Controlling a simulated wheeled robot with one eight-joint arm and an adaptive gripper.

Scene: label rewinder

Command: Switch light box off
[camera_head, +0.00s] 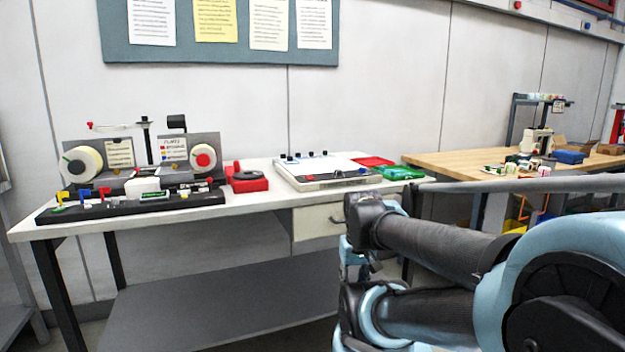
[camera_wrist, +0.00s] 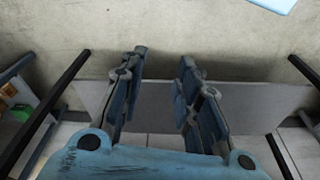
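The light box (camera_head: 325,170) is a low, pale box with a flat white top on the white workbench, right of its middle. Small dark knobs stand along its back edge. Small red and dark details show at its front and right; I cannot tell which is the switch or whether the light is on. My gripper (camera_wrist: 163,58) shows in the wrist view with its two fingers apart and nothing between them. It is away from the light box, which I cannot identify in the wrist view. In the head view my arm fills the lower right, in front of the bench.
The label rewinder (camera_head: 140,180) stands on the left of the workbench (camera_head: 240,206). A red device (camera_head: 248,180) sits left of the light box. A red tray (camera_head: 373,161) and a green tray (camera_head: 400,173) lie to its right. A wooden table (camera_head: 455,165) stands farther right.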

